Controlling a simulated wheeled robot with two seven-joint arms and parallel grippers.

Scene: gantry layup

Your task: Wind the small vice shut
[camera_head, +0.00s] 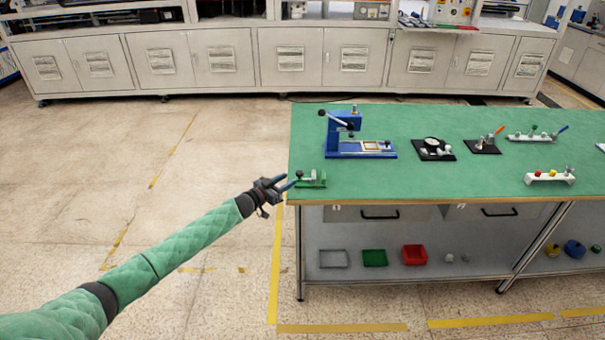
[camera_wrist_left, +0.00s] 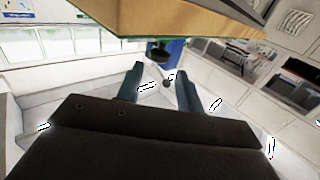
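The small green vice (camera_head: 313,183) sits at the front left corner of the green-topped table. My left gripper (camera_head: 292,182) is at the table's left edge, its fingers pointing at the near end of the vice. In the left wrist view, my left gripper (camera_wrist_left: 159,72) has its two blue fingers apart. A thin bar with a dark ball end (camera_wrist_left: 166,83), apparently the vice handle, shows between the fingertips, below a dark round part (camera_wrist_left: 158,50). I cannot tell whether either finger touches the bar. The vice jaws are too small to judge. My right gripper is out of view.
A blue press (camera_head: 345,150) stands just behind the vice. Black fixtures (camera_head: 436,156) and a white rack with coloured knobs (camera_head: 549,178) stand further right on the table (camera_head: 400,190). The table's wooden edge is close above my left gripper in the wrist view. The floor at left is clear.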

